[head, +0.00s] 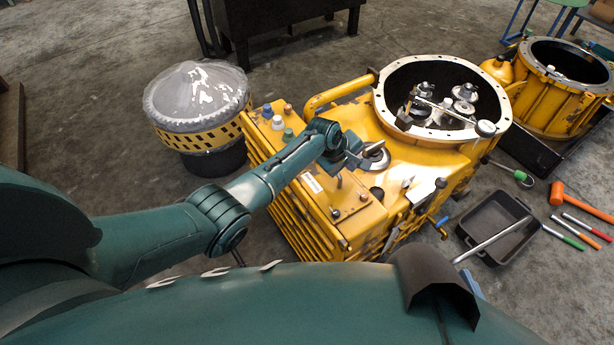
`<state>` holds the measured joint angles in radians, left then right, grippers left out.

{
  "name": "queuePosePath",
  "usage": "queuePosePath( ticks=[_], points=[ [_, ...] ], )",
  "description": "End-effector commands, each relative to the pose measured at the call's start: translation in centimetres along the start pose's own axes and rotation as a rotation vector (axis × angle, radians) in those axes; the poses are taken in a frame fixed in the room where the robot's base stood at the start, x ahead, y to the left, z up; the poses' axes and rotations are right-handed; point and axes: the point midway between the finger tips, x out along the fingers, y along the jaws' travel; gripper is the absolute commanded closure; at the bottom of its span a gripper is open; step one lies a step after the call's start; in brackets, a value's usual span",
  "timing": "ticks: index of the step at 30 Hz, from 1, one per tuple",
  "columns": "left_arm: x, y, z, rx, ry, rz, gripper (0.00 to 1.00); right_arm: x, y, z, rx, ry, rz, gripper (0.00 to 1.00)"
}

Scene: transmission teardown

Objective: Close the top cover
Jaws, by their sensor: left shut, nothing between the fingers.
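The yellow transmission (335,235) stands on the floor in the middle of the head view. Its large round opening (450,105) shows metal gears and shafts inside and has a bolted metal rim. A small round metal cap (376,157) lies on the yellow top, left of this opening. I cannot tell for sure which part is the top cover. My left gripper (345,163) is shut and empty, over the yellow top just left of the metal cap; I cannot tell whether they touch. My right gripper is not in view.
A second yellow housing (563,100) with an open top stands at the far right. A drum with a plastic-wrapped top (197,95) stands at the left. A black tray (497,228) and an orange mallet (557,193) lie on the floor at the right. Bare floor shows between them.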

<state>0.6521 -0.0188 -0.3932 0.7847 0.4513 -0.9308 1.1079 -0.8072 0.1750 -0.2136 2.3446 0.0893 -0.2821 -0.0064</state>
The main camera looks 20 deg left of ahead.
Motion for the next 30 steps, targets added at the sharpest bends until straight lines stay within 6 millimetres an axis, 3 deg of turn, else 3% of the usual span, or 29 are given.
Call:
queuePosePath(
  ticks=[1,5,12,30],
  points=[
    [1.2,-0.1,0.0,0.000,-0.001,0.001,1.00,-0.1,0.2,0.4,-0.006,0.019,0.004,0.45],
    [2.6,-0.1,0.0,-0.001,-0.001,0.002,1.00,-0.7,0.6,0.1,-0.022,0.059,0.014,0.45],
    [4.3,-0.3,0.0,0.000,0.000,0.003,1.00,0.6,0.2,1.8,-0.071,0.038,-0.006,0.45],
    [5.1,-0.4,0.0,0.001,0.001,0.003,1.00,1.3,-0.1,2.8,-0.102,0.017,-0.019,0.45]
  ],
)
